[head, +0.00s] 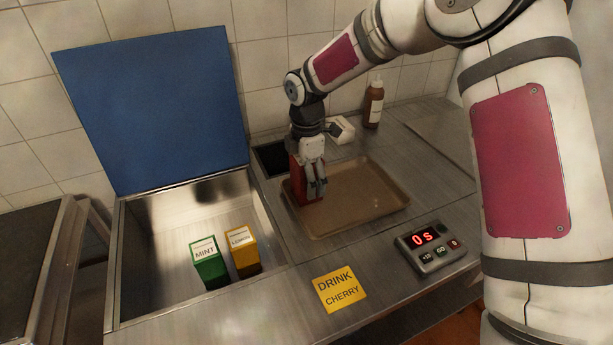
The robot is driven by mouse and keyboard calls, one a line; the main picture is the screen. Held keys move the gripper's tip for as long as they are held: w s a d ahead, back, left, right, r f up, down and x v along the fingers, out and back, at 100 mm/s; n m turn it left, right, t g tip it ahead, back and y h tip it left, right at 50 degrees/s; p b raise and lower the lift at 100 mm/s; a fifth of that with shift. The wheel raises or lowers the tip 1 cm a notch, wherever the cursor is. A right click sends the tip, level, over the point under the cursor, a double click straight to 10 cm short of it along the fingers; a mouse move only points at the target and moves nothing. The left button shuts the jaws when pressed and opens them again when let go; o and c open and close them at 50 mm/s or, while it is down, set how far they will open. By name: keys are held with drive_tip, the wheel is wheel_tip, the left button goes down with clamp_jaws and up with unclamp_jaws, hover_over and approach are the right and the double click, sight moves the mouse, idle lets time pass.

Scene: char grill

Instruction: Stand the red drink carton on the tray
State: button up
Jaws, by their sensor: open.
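The red drink carton (297,180) is upright at the left end of the brown tray (370,208) in the head view. My gripper (317,188) is open, pointing down, right at the carton, and its fingers hide part of it. I cannot tell whether the fingers touch the carton. The carton's base appears to be on the tray near its left rim.
A steel bin with a raised blue lid (155,105) holds a green MINT carton (208,268) and a yellow LEMON carton (243,255). A yellow DRINK CHERRY card (341,289) and a timer reading 0 s (431,247) lie in front. A brown bottle (373,106) stands behind.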

drive_tip(key=shift+r, duration=0.1)
wheel_tip(320, 180, up, 11)
drive_tip(key=shift+f+b, duration=0.1)
drive_tip(key=shift+b, duration=0.6)
drive_tip(key=shift+s+r, duration=0.1)
drive_tip(key=shift+r, duration=0.6)
drive_tip(key=s+d+r+m+t+h, duration=0.1)
drive_tip(key=s+d+r+m, duration=0.4)
drive_tip(key=s+d+m, duration=0.15)
drive_tip(key=s+d+r+m+t, duration=0.1)
drive_tip(key=s+d+r+m, duration=0.4)
drive_tip(key=s, duration=0.3)
drive_tip(key=s+d+m+t, duration=0.1)
drive_tip(key=s+d+m, duration=0.2)
drive_tip(key=s+m, duration=0.2)
drive_tip(key=s+d+f+m+t+y, duration=0.1)
drive_tip(key=s+d+m, duration=0.2)
drive_tip(key=s+m, duration=0.3)
drive_tip(key=s, duration=0.5)
drive_tip(key=shift+s+d+f+t, duration=0.2)
drive_tip(key=shift+s+d+t, duration=0.15)
drive_tip(key=shift+s+t, duration=0.05)
